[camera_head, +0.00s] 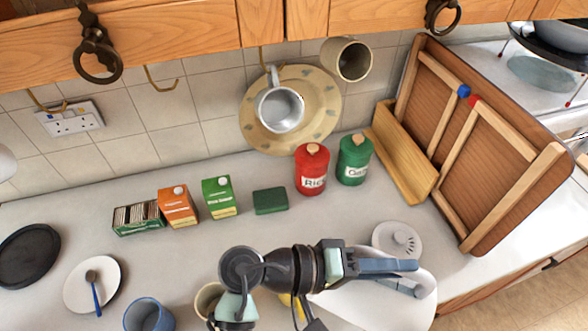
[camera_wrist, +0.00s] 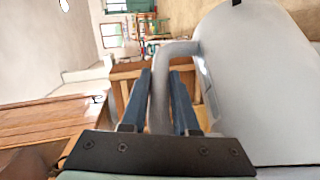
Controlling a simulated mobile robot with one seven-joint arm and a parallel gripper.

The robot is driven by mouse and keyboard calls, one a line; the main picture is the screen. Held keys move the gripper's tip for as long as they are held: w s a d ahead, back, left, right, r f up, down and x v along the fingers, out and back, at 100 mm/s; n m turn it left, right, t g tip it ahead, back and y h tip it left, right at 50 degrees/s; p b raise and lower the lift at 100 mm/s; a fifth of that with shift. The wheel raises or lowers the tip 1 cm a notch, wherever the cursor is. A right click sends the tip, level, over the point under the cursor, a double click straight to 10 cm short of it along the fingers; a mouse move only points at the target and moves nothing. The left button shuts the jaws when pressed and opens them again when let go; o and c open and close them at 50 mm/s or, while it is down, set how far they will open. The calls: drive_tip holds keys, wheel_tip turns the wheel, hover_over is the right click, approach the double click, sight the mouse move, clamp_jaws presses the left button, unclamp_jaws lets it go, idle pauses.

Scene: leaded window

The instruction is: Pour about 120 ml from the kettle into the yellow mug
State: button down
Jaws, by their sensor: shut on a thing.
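The pale grey-white kettle (camera_head: 408,310) is at the lower right of the head view, partly covered by my arm. In the wrist view its large smooth body (camera_wrist: 255,85) fills the right side, and its bent grey handle (camera_wrist: 160,75) passes between my fingers. My gripper (camera_head: 388,266) is shut on that handle; its two blue-grey fingers (camera_wrist: 160,105) lie on either side of it. The yellow mug (camera_head: 287,304) shows only as a small yellow patch beside my arm, left of the kettle. Its opening and contents are hidden.
A blue mug (camera_head: 150,316) and a beige mug (camera_head: 207,299) stand to the left. A red canister (camera_head: 312,170), a green canister (camera_head: 354,160) and cartons (camera_head: 178,207) line the back. A white slotted disc (camera_head: 397,240) is beside the kettle. A wooden rack (camera_head: 480,150) leans at right.

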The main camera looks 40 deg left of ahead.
sight(424, 288)
drive_tip(key=d+p, duration=0.1)
drive_tip(key=w+d+f+g+y+p, duration=0.1)
drive_tip(key=d, duration=0.1)
drive_tip(key=d+f+y+p, duration=0.1)
drive_tip(key=shift+w+d+f+m+g, duration=0.2)
drive_tip(key=shift+d+m+g, duration=0.1)
drive_tip(key=shift+m, duration=0.1)
drive_tip(key=shift+d+f+y, duration=0.1)
drive_tip(key=shift+f+y, duration=0.2)
drive_tip(key=shift+f, duration=0.05)
drive_tip(key=shift+w+d+p, duration=0.1)
drive_tip(key=shift+d+p, duration=0.15)
drive_tip(key=shift+p, duration=0.3)
drive_tip(key=shift+d+f+g+y, duration=0.15)
drive_tip(key=shift+f+g+y, duration=0.1)
drive_tip(key=shift+g+y, duration=0.05)
drive_tip(key=shift+r+p, duration=0.1)
drive_tip(key=shift+p, duration=0.2)
